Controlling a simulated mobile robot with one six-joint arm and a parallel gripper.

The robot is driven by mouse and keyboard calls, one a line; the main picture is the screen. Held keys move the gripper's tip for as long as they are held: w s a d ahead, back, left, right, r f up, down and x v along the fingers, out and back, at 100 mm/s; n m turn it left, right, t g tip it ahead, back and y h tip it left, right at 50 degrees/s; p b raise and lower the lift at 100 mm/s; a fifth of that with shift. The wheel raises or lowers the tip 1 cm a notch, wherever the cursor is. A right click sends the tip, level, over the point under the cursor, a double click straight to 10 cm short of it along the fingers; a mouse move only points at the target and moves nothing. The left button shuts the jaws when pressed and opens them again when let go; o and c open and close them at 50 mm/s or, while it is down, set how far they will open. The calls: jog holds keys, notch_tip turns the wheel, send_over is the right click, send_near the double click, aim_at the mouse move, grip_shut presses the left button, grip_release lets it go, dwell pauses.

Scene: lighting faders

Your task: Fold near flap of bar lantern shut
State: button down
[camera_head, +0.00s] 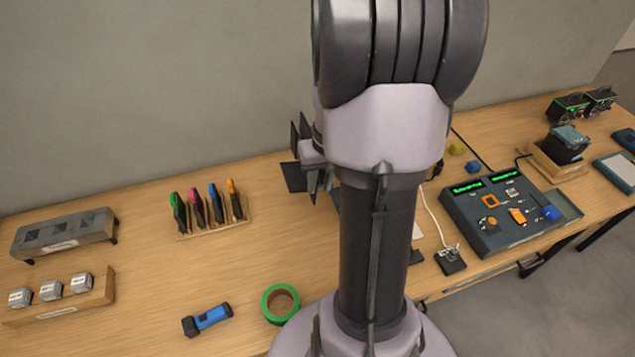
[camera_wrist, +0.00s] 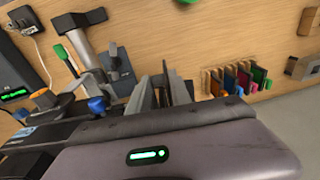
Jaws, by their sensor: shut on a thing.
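The bar lantern is mostly hidden behind my arm in the head view. Thin dark plates that look like its flaps (camera_head: 292,177) stick out to the left of the arm. My gripper is mostly hidden there too. In the wrist view my gripper (camera_wrist: 165,92) shows its grey fingers close together, with thin plate edges between them, and it appears shut on a flap. Which flap this is, and its exact angle, I cannot tell. A dark plate (camera_wrist: 121,72) shows just left of the fingers in the wrist view.
A console (camera_head: 500,212) with green displays stands to the right of my arm. A rack of coloured tools (camera_head: 209,214) is to the left. A green tape roll (camera_head: 267,311) and a blue torch (camera_head: 207,320) lie in front. The table between rack and torch is clear.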

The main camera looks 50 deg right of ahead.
jog(key=shift+d, duration=0.1)
dwell(0.4)
jog(key=c, duration=1.5)
grip_release()
jog(key=shift+o, duration=1)
jog(key=shift+d, duration=0.2)
jog(key=shift+a, duration=0.15)
jog(key=shift+r, duration=0.3)
notch_tip(320, 180, up, 17)
jog(key=s+p, duration=0.2)
jog(key=p, duration=0.1)
jog(key=shift+s+d+f+p, duration=0.15)
jog(key=shift+d+p, duration=0.2)
